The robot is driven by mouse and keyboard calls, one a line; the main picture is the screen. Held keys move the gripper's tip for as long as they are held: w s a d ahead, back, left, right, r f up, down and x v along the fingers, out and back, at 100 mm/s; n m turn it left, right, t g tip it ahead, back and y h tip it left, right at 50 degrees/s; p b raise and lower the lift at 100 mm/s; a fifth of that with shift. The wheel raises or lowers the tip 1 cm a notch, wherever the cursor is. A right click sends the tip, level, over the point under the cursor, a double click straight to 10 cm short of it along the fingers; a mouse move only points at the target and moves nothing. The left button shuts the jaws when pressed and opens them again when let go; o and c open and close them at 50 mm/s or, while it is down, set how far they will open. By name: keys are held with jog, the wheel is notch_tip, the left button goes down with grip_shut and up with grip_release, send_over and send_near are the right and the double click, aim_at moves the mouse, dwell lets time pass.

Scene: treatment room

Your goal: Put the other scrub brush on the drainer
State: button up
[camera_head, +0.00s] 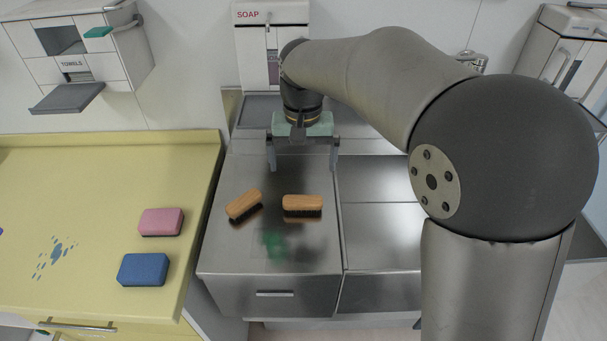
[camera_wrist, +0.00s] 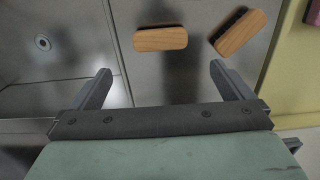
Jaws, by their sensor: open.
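Two scrub brushes with wooden backs and dark bristles lie on the steel drainer (camera_head: 225,262) left of the sink. The tilted left brush (camera_head: 245,204) also shows in the wrist view (camera_wrist: 239,34). The right brush (camera_head: 302,203) lies level, and shows in the wrist view (camera_wrist: 160,39) beyond the fingers. They lie side by side with a small gap. My gripper (camera_head: 302,166) is open and empty, above and behind the brushes, nearly in line with the right one. Its fingers show in the wrist view (camera_wrist: 160,70) with nothing between them.
A pink sponge (camera_head: 161,222) and a blue sponge (camera_head: 143,269) lie on the yellow counter (camera_head: 95,180), near blue splashes. A green smear (camera_head: 274,245) marks the drainer's front. A soap dispenser (camera_head: 272,40) and a towel dispenser (camera_head: 75,50) hang behind. The sink (camera_head: 380,235) lies right.

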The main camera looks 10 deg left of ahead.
jog(key=shift+r, duration=0.35)
jog(key=s+d+m, duration=0.1)
jog(key=s+d, duration=0.2)
jog(key=d, duration=0.7)
jog(key=s+d+f, duration=0.3)
jog(key=s+d, duration=0.5)
jog(key=s+d+f+m, duration=0.1)
jog(key=s+d+f, duration=0.3)
jog(key=s+d, duration=0.4)
jog(key=shift+s+d+f+m, duration=0.15)
jog(key=shift+s+d+m, duration=0.15)
jog(key=shift+d, duration=0.25)
